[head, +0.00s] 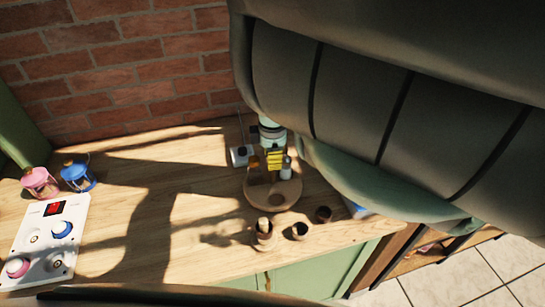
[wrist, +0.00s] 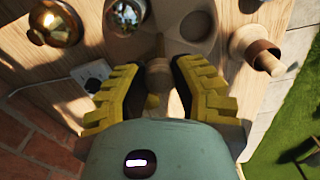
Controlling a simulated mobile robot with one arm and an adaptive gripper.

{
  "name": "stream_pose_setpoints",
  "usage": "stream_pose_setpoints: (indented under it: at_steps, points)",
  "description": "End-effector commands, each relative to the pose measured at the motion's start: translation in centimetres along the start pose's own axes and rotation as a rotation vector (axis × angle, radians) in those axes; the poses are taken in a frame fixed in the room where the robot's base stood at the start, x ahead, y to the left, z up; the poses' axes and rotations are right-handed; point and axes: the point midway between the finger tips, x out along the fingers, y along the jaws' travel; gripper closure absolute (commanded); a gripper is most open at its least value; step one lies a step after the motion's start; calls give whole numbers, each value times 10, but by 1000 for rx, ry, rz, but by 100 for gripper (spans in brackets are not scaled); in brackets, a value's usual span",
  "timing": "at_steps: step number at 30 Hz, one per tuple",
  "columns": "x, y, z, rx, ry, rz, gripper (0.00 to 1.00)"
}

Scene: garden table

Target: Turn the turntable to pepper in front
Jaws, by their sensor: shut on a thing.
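The round wooden turntable (head: 259,197) sits on the wooden table; part of it shows at the top of the wrist view (wrist: 200,50). My gripper (wrist: 160,85) is above its back part, with its yellow fingers closed around a wooden knob (wrist: 158,72); it also shows in the head view (head: 275,158). I cannot tell which holds pepper.
A pink lantern (head: 38,182), blue lantern (head: 77,174) and white control panel (head: 40,245) are far left.

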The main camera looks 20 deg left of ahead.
Motion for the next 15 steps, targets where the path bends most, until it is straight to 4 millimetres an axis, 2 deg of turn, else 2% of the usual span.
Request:
stream_pose_setpoints:
  at_steps: [15]
  points:
    - [0,1,2,-26,-2,5,100]
